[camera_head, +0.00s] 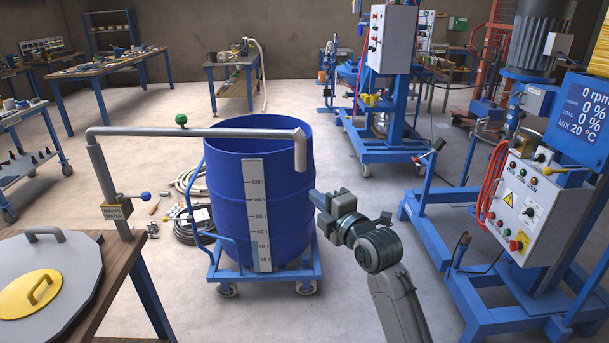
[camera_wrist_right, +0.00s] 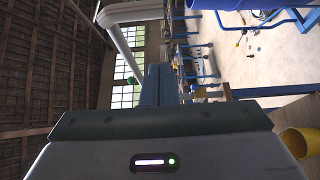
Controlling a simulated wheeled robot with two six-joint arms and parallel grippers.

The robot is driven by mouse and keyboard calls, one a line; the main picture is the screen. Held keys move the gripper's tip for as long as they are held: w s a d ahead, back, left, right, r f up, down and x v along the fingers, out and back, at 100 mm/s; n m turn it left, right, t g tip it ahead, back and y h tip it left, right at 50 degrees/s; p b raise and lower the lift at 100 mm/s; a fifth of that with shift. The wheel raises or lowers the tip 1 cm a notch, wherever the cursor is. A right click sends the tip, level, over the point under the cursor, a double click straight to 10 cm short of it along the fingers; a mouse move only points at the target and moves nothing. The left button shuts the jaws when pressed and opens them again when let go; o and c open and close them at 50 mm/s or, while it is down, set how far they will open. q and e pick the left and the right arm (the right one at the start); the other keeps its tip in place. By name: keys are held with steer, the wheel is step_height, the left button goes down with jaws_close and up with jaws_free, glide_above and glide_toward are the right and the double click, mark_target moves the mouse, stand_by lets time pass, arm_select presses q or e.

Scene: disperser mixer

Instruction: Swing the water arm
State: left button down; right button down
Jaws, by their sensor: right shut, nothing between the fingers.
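The water arm (camera_head: 210,132) is a grey pipe running level from an upright post (camera_head: 108,190) at the left, across the top of the blue drum (camera_head: 228,190). Its downturned spout (camera_head: 300,152) hangs at the drum's right rim. A green knob (camera_head: 181,119) sits on top of the pipe. In the wrist view the grey pipe (camera_wrist_right: 128,45) and green knob (camera_wrist_right: 132,81) show at upper left. My right gripper (camera_head: 319,200) is shut and empty, just right of the drum and below the spout, apart from the pipe. My left gripper is out of view.
The drum stands on a blue wheeled cart (camera_head: 265,276). A blue-handled valve (camera_head: 146,195) and a "mains water" sign (camera_head: 117,212) are on the post. A bench with a grey lid (camera_head: 75,262) is at lower left. The mixer's control box (camera_head: 535,205) stands at right.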

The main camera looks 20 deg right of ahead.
steer(key=d+p+x, duration=0.2)
steer(key=p+x, duration=0.1)
steer(key=x, duration=0.8)
steer(key=shift+w+d+p, duration=0.3)
steer(key=shift+d+p, duration=0.05)
steer(key=shift+d, duration=0.05)
steer(key=shift+f, duration=0.1)
